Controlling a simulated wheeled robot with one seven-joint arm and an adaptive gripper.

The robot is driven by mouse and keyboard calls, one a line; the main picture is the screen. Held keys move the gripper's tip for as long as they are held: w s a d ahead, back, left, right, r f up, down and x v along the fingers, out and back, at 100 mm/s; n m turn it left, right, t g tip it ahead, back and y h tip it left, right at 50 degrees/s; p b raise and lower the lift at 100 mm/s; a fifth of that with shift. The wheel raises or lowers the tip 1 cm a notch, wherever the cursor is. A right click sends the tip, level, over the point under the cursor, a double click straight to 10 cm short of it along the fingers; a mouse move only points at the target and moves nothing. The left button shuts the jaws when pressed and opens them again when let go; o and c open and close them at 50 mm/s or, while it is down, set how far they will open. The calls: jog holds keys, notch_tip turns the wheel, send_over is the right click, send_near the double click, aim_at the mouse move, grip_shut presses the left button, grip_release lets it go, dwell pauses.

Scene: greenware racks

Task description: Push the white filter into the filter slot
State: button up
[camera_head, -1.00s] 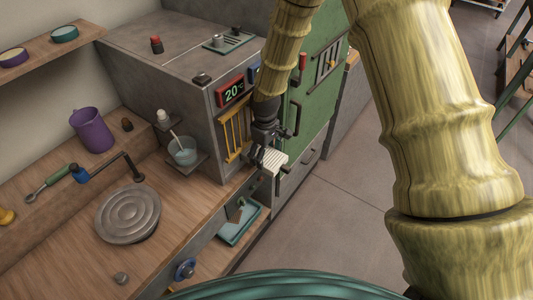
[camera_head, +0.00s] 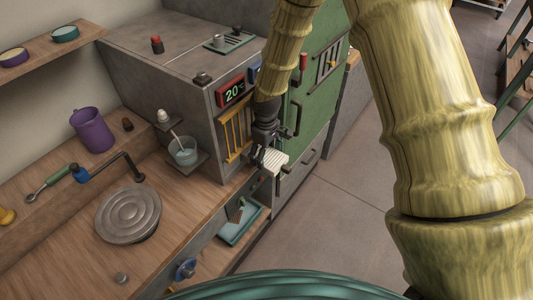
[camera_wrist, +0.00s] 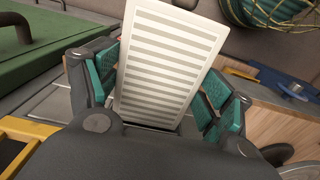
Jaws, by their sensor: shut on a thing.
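The white filter (camera_head: 276,160) is a flat, ribbed panel held in front of the grey cabinet, near the green door. My gripper (camera_head: 266,152) is shut on it. In the wrist view, the filter (camera_wrist: 165,60) stands between the teal finger pads of my gripper (camera_wrist: 164,88) and extends beyond them, slightly tilted in the picture. A yellow-barred frame (camera_head: 236,133) is on the cabinet front, left of my gripper. I cannot tell whether this is the filter slot; no slot opening shows clearly.
A green door (camera_head: 318,90) with handles stands behind and right of my gripper. The wooden bench (camera_head: 75,225) carries a grey round turntable (camera_head: 128,214) and a purple jug (camera_head: 92,130). A teal tray (camera_head: 238,230) lies below the bench top. Open floor is at right.

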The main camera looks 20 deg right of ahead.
aim_at(275, 160)
jog(key=shift+r, duration=0.1)
jog(key=shift+s+d+p, duration=0.2)
jog(key=shift+s+d, duration=0.4)
jog(key=shift+s, duration=0.15)
jog(key=shift+s+d+p, duration=0.15)
jog(key=shift+s+d, duration=0.4)
jog(key=shift+s, duration=0.2)
